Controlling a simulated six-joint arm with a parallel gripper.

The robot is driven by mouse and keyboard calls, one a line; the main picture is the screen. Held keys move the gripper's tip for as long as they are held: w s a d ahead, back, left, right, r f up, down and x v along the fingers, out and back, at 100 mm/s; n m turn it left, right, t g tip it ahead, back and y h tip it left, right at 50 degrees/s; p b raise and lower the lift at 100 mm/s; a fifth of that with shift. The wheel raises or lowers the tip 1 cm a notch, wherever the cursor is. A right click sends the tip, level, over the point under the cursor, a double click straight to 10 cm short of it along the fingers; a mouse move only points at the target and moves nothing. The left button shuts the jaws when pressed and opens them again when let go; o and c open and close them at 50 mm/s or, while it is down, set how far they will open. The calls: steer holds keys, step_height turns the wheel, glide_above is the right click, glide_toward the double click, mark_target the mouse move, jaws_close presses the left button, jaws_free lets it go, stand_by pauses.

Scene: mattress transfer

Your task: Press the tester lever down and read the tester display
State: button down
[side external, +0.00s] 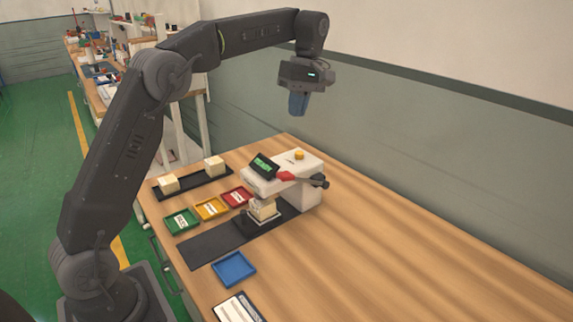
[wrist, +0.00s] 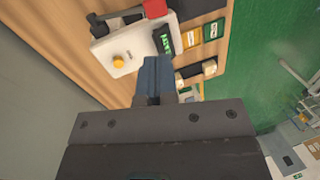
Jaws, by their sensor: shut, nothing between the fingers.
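The white tester (side external: 306,190) stands on the wooden table with an orange button on top. Its small dark display (side external: 263,166) shows green characters too small to read. The lever (side external: 303,178) has a red part and a dark end and sticks out along the tester's side. A cream foam block (side external: 263,209) sits under the tester's head on a dark plate. My gripper (side external: 298,104) is shut and empty, high above and behind the tester, apart from it. In the wrist view my gripper (wrist: 154,65) points toward the tester (wrist: 125,50), with the display (wrist: 163,40) and the lever's red part (wrist: 155,8) beyond.
Green (side external: 181,221), yellow (side external: 211,208) and red (side external: 236,196) trays lie left of the tester. A dark strip (side external: 197,186) behind them holds two cream blocks. A blue tray (side external: 233,269) lies in front. The table's right side is clear; a wall runs behind.

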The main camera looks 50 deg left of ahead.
mark_target(284, 173)
steer(key=shift+w+a+f+n, duration=0.4)
steer(key=shift+w+f+n, duration=0.15)
steer(key=shift+w+n, duration=0.05)
steer(key=shift+f, duration=0.15)
steer(key=x, duration=1.3)
steer(key=shift+s+f, duration=0.3)
steer(key=shift+s, duration=0.05)
